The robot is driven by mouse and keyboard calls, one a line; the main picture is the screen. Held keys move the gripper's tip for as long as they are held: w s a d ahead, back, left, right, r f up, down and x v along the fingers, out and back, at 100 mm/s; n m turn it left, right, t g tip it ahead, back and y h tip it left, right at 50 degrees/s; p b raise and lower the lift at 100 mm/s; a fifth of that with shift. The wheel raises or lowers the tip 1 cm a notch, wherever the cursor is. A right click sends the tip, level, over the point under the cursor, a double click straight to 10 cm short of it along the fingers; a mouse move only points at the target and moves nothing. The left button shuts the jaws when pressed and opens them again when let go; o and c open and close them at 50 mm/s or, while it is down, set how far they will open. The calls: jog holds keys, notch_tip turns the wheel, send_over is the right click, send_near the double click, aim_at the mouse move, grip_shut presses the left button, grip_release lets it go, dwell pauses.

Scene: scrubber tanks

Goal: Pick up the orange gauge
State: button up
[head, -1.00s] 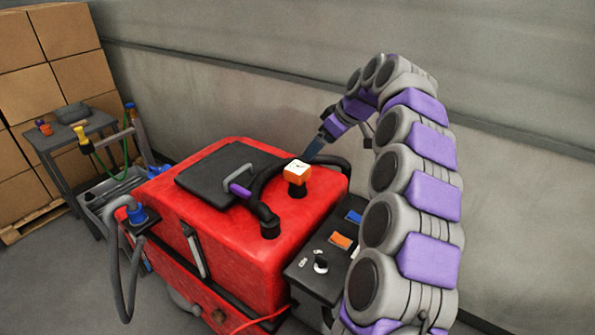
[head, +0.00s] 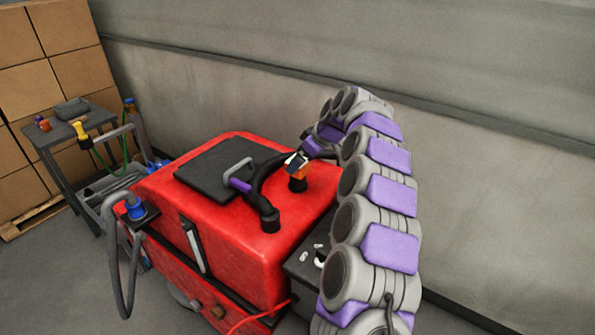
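The orange gauge (head: 302,172) stands on a black stem on top of the red scrubber tank (head: 250,243), right of the black lid. Its white face is now mostly covered by the dark tip of my gripper (head: 295,162). My gripper reaches it from the upper right, with the purple wrist just behind. The gripper overlaps the gauge in the picture. I cannot tell whether the fingers touch it or whether they are open or shut.
A black lid (head: 213,172) with a grey and purple handle lies left of the gauge. A black hose (head: 262,205) curves close beside it. A dark control box (head: 306,268) sits at the right. A small table (head: 60,135) and stacked boxes (head: 62,75) stand at the back left.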

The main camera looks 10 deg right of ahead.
jog(key=b+x, duration=0.1)
jog(key=x, duration=0.4)
jog(key=shift+a, duration=0.2)
jog(key=shift+s, duration=0.1)
jog(key=shift+c, duration=0.4)
jog(key=c, duration=1.1)
